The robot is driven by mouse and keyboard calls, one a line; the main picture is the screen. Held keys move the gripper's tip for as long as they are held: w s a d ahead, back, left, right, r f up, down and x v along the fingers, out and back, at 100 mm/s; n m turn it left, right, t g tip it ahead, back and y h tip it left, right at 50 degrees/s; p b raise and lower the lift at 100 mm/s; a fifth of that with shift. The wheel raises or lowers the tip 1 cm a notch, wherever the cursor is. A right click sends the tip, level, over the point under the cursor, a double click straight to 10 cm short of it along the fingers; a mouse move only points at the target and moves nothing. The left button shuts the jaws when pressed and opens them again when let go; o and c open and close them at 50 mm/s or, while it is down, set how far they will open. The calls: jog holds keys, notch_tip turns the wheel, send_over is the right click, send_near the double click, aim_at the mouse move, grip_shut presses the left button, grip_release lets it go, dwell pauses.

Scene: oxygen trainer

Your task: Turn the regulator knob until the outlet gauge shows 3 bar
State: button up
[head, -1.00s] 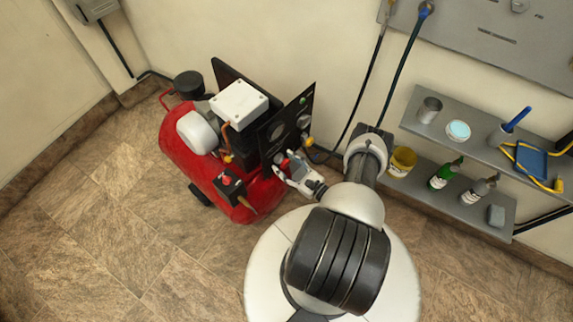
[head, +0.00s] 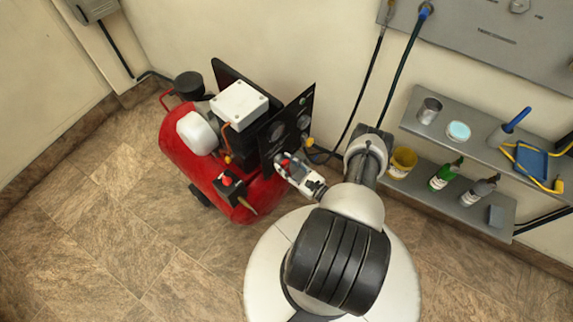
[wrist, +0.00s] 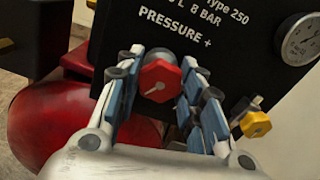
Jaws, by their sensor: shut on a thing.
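The red regulator knob (wrist: 160,80) sits on the black front panel (wrist: 215,45) of the compressor, below the "PRESSURE +" lettering. My gripper (wrist: 163,88) has its blue-padded fingers on either side of the knob and is shut on it. In the head view my gripper (head: 284,163) reaches the lower part of the panel from the right. A round white gauge (wrist: 300,40) shows at the right edge of the wrist view; its reading is too small to tell.
The red compressor tank (head: 190,160) stands on the tiled floor by the wall. A yellow knob (wrist: 255,124) is close to the right of my fingers. Shelves (head: 470,150) with cans and bottles are on the right wall. The floor at left is clear.

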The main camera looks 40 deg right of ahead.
jog(key=n, duration=0.4)
jog(key=shift+n, duration=2.3)
jog(key=o, duration=1.1)
jog(key=shift+c, duration=0.2)
jog(key=shift+s, duration=0.15)
jog(key=s, duration=1.1)
jog(key=shift+s+d, duration=0.35)
jog(key=shift+d, duration=0.1)
